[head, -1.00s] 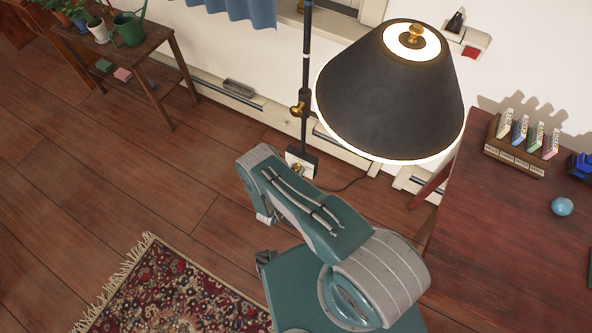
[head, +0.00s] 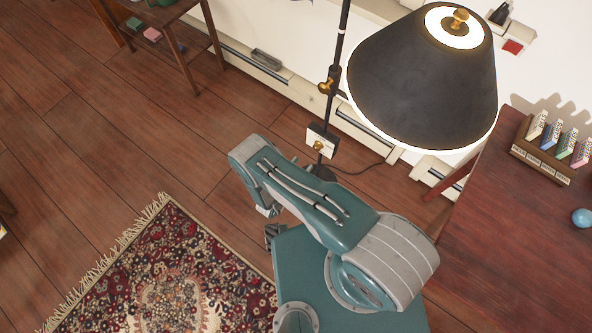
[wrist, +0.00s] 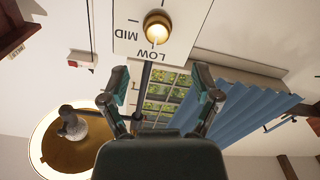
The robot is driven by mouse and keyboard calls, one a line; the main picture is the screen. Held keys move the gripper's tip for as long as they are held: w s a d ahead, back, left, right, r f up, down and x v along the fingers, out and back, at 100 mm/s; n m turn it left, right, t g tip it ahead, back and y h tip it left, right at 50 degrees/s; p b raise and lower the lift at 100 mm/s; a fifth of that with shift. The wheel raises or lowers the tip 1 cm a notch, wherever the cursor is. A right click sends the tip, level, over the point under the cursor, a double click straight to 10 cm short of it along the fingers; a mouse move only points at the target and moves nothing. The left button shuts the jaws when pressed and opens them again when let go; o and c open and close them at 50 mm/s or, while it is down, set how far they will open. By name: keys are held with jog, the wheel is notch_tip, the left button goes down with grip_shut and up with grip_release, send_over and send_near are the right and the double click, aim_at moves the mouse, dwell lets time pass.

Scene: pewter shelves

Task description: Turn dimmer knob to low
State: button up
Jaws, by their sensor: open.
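The brass dimmer knob (wrist: 157,26) is at the top of the wrist view, on a white plate (wrist: 185,16) with upside-down labels. LOW is just below the knob and MID is to its left. I cannot tell which mark the knob points at. My gripper (wrist: 161,76) is open and empty, its two fingers apart below the plate in that view and not touching the knob. In the head view the knob (head: 318,146) is on a small box (head: 326,133) on the lamp's black pole.
The lit black lampshade (head: 422,85) hangs right of the pole. A red-brown table (head: 500,235) with a card rack (head: 541,160) and a blue ball (head: 583,218) is at right. A patterned rug (head: 165,290) lies at lower left. Open wooden floor is at left.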

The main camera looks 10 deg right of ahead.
jog(key=shift+v, duration=2)
jog(key=shift+w, duration=0.1)
